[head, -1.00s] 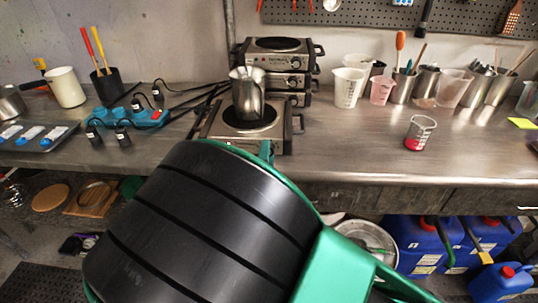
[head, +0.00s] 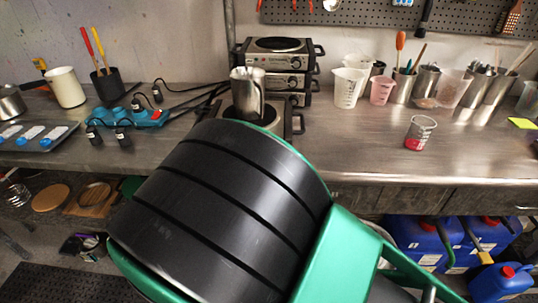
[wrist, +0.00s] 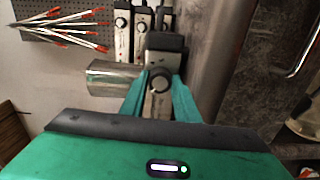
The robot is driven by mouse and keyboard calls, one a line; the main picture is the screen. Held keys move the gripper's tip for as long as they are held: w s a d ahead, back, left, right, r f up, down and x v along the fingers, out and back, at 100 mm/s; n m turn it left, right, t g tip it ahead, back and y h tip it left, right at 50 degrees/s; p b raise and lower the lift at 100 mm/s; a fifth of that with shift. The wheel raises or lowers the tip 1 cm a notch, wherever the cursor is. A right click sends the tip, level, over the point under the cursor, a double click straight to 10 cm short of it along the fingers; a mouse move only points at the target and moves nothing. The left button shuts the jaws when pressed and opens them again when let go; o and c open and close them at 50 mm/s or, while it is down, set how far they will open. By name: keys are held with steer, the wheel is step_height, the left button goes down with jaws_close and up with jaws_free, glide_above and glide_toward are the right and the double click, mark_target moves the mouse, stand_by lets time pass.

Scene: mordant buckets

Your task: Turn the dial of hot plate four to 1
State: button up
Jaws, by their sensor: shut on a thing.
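The front hot plate (head: 289,117) stands near the bench's front edge, its front hidden in the head view by my arm. A metal pitcher (head: 247,93) stands on it and shows in the wrist view (wrist: 110,78). In the wrist view, the round dial (wrist: 160,82) on the hot plate's front panel lies between the green fingers of my gripper (wrist: 159,84), which is shut on it. The dial's marks are too small to read. I cannot read which number this hot plate carries. My fingers are hidden in the head view.
More hot plates (head: 279,55) are stacked behind. A teal power strip (head: 135,117) with black plugs and cables lies to the left. A beaker with red liquid (head: 419,133) stands to the right, with clear bench around it. Blue canisters (head: 420,240) are below.

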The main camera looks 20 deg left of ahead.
steer(key=o, duration=0.8)
steer(key=shift+d+f, duration=0.1)
steer(key=shift+f, duration=0.05)
steer(key=shift+c, duration=0.2)
steer(key=v, duration=1)
steer(key=shift+s, duration=0.4)
steer(key=shift+s, duration=0.1)
